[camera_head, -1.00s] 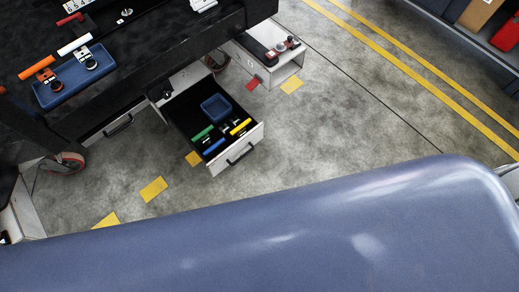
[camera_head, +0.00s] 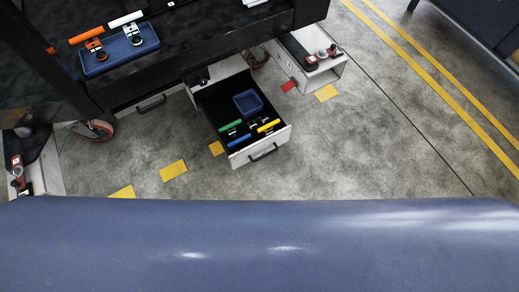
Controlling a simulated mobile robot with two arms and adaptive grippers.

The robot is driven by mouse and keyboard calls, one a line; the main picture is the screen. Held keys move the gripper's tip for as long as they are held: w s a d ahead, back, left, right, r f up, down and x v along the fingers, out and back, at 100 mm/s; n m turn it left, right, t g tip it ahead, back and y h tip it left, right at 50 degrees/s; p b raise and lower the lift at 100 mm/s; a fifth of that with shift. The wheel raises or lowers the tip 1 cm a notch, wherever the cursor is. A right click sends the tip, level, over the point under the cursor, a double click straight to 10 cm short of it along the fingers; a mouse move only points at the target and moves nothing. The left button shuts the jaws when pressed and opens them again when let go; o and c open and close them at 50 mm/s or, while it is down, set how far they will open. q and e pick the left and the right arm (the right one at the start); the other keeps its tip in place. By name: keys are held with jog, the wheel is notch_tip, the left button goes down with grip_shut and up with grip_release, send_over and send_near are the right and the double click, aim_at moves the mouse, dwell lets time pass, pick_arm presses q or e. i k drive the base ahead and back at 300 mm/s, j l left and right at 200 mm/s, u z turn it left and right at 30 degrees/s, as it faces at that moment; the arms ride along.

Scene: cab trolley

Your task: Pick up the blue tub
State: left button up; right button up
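A small blue tub (camera_head: 248,103), open at the top, sits inside the pulled-out drawer (camera_head: 262,152), at the back of its dark interior. It is upright and apart from the coloured-handled items in front of it.
Green (camera_head: 230,126), yellow (camera_head: 269,125) and blue (camera_head: 239,141) handles lie in the drawer front. Bare floor (camera_head: 390,130) lies right. A large blue surface (camera_head: 250,245) fills the bottom.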

aim_at(248, 105)
jog(key=i+l, duration=0.25)
jog(key=l, duration=0.15)
jog(key=i+l+u, duration=0.1)
jog(key=i+l, duration=0.15)
jog(key=l, duration=0.15)
jog(key=i+l, duration=0.2)
jog(key=l, duration=0.2)
